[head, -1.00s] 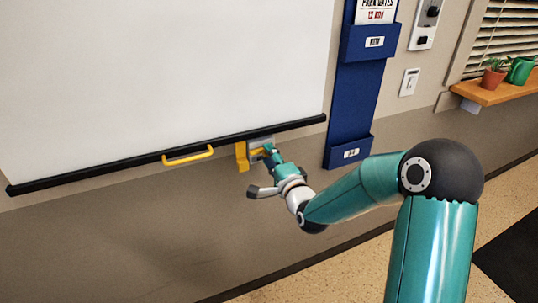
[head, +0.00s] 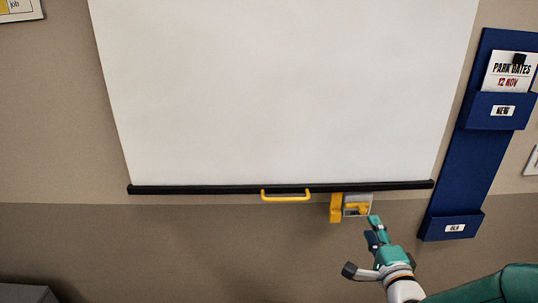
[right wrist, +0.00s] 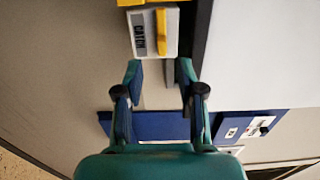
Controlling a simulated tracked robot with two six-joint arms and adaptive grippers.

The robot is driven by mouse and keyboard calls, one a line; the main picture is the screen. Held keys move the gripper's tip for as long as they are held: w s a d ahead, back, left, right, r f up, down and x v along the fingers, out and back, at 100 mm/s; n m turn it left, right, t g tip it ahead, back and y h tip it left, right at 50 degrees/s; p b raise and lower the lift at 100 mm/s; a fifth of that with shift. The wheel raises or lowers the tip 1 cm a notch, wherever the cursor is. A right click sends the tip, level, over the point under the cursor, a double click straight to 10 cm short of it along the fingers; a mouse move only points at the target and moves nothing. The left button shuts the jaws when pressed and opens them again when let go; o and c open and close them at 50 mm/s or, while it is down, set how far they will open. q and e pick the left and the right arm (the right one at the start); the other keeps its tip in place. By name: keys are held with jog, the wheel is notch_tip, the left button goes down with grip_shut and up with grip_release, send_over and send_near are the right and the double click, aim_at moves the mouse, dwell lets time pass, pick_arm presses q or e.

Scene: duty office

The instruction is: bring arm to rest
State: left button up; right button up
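My right gripper (head: 376,232) reaches up from the lower right in the head view, just below and to the right of the wall catch (head: 357,198). In the right wrist view its two fingers (right wrist: 159,80) are spread apart with nothing between them. The catch (right wrist: 140,37), a grey plate marked CATCH with a yellow lever (right wrist: 161,31), lies beyond the fingertips, apart from them. My left gripper is in neither view.
A white pull-down screen (head: 285,90) hangs with its black bottom bar (head: 220,188) and yellow handle (head: 286,196) beside the catch. A yellow block (head: 336,208) adjoins the catch. A blue wall rack (head: 455,185) stands close on the right.

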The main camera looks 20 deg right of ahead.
jog(key=s+a+f+n+g+y+p, duration=0.2)
jog(key=a+f+n+g+y+p, duration=0.35)
jog(key=a+f, duration=1.3)
jog(key=s+a+f+n+g, duration=0.2)
jog(key=s+f+n+g, duration=0.1)
jog(key=s, duration=0.3)
jog(key=s+a+f+n+g+y, duration=0.1)
jog(key=s+a+f+n+g, duration=0.2)
jog(key=s+f+n, duration=0.3)
jog(key=s+a+f+n+g+y+b, duration=0.1)
jog(key=s+a+f+n+g, duration=0.1)
jog(key=s+f+n+g, duration=0.2)
jog(key=s+f+g, duration=0.1)
jog(key=s, duration=0.2)
jog(key=shift+a, duration=0.15)
jog(key=shift+f+g+y, duration=0.1)
jog(key=shift+g+y, duration=0.15)
jog(key=shift+c, duration=0.3)
